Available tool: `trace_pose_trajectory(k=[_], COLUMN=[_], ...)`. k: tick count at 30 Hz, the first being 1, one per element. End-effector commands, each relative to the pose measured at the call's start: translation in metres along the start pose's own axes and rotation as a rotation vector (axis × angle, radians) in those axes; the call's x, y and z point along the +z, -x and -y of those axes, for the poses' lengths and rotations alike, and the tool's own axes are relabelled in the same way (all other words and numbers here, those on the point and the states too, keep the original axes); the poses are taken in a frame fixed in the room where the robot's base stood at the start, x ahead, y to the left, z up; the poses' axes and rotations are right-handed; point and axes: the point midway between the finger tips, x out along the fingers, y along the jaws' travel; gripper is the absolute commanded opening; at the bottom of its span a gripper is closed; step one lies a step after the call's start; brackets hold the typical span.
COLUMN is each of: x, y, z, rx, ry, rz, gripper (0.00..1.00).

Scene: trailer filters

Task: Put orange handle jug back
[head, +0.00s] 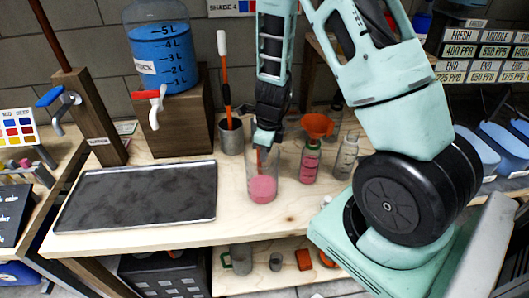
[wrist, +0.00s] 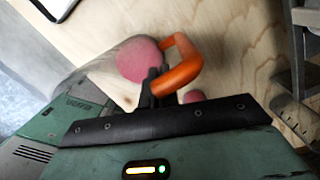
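The orange handle jug (head: 263,188) is a clear vessel with pink liquid in its bottom, upright at the middle of the wooden workbench, right of the dark tray. I cannot tell whether its base touches the bench. My gripper (head: 265,138) is over it from above and behind. In the wrist view, the jug's pink liquid (wrist: 139,61) shows through its clear wall, and its orange handle (wrist: 183,64) runs to the black fingertips of my gripper (wrist: 153,88), which appear closed on it. The fingers partly hide the handle's lower end.
A dark flat tray (head: 140,196) lies left of the jug. A metal cup (head: 231,138) with an orange-handled tool stands behind it. A bottle with an orange funnel (head: 316,126) and a clear bottle (head: 346,158) stand right. A blue water dispenser (head: 163,55) is at back left.

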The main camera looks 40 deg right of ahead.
Motion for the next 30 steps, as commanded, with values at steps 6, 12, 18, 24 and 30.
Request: trace_pose_trajectory(k=[6, 12, 18, 24, 30], x=[0.000, 0.000, 0.002, 0.002, 0.001], y=[0.000, 0.002, 0.027, 0.071, 0.106], z=[0.000, 0.000, 0.000, 0.000, 0.000], rx=[0.000, 0.000, -0.002, -0.003, -0.001], ry=[0.000, 0.000, 0.004, 0.003, 0.003], rz=[0.000, 0.000, 0.001, 0.002, 0.002], gripper=[0.24, 0.24, 0.24, 0.24, 0.24])
